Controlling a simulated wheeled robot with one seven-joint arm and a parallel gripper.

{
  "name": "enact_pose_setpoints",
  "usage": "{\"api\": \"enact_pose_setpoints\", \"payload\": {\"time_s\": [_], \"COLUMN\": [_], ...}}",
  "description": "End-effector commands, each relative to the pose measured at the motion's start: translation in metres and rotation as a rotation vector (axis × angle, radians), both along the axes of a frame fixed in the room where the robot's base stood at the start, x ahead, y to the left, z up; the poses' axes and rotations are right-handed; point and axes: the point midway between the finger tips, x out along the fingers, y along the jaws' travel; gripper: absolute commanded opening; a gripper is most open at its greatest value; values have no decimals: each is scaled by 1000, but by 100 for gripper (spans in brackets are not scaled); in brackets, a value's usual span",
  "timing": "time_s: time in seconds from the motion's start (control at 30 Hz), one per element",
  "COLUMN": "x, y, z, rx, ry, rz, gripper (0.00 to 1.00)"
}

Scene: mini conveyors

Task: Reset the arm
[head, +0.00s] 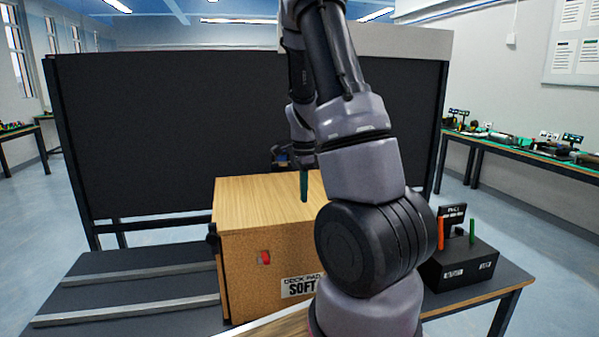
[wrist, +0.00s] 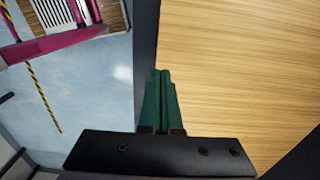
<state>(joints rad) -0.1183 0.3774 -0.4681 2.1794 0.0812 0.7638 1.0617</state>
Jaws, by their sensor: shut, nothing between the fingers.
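My gripper (head: 304,186) hangs over the wooden box in the head view, its green fingers pointing down. In the wrist view the two green fingers (wrist: 161,100) lie against each other, shut with nothing between them. The wooden box (head: 262,221) stands on the dark table and carries a label reading "SOFT" and a red button (head: 264,257) on its front. Its bare wooden top (wrist: 235,70) fills the right of the wrist view. My arm covers the right part of the box in the head view.
A black holder (head: 458,264) with a red and a green stick stands at the right on the dark table. Two metal rails (head: 130,272) lie at the left. A large black panel (head: 170,120) stands behind. Side benches line the room, with open floor between.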

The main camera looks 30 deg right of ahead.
Motion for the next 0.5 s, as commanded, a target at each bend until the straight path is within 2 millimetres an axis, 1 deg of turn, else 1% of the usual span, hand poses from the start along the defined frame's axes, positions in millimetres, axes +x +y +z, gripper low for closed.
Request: {"api": "enact_pose_setpoints", "payload": {"time_s": [0.03,0.23,0.4,0.5], "x": [2,2,1,1], "y": [-1,-1,-1,-2], "z": [13,52,71,76], "rx": [-1,-1,0,-2], "ry": [-7,-7,-5,-4], "rz": [-1,-1,-4,-4], "gripper": [0,0,0,0]}}
